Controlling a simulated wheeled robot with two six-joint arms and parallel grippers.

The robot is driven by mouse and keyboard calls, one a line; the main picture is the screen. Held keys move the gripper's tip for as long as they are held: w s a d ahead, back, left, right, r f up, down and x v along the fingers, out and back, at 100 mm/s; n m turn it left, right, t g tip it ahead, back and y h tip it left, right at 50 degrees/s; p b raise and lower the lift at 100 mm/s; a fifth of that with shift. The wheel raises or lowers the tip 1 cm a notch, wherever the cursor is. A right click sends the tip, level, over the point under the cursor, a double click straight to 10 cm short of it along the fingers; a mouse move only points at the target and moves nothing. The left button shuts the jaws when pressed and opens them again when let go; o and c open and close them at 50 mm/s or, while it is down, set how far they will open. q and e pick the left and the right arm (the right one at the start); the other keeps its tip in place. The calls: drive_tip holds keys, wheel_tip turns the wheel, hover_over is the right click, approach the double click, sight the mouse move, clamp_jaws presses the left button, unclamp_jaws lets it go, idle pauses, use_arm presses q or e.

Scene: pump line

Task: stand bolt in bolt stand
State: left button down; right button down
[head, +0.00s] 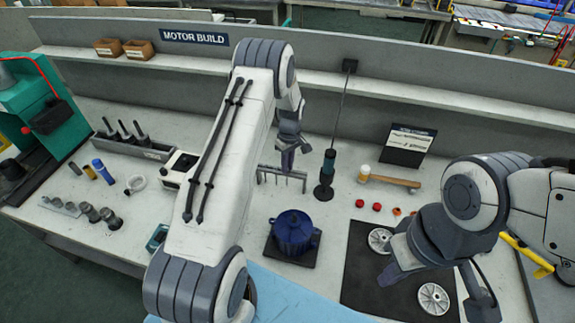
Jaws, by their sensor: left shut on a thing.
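My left gripper (288,157) points down above the back middle of the bench. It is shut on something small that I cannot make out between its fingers. A low dark rack with several thin prongs (281,174) stands on the bench just below it; I cannot tell whether this is the bolt stand. No bolt can be clearly identified. My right gripper (391,274) is low over a black mat (359,260) at the right, largely hidden by its own arm, so its opening is unclear.
A blue pot (293,231) sits on a dark pad in the middle. A dark upright tool (326,172) and a mallet (391,180) stand and lie behind it. Two pale wheels (433,298) lie on the mat. Small fittings (88,212) and a grey tool bin (146,150) are at left.

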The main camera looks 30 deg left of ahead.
use_arm(q)
drive_tip(key=c, duration=0.8)
unclamp_jaws()
drive_tip(key=shift+o, duration=0.9)
drive_tip(key=shift+f, duration=0.1)
drive_tip(key=shift+d+r+p, duration=0.1)
drive_tip(key=shift+r+p, duration=0.3)
drive_tip(key=shift+r, duration=0.25)
drive_tip(key=shift+r+p, duration=1.4)
drive_tip(key=shift+r, duration=1.05)
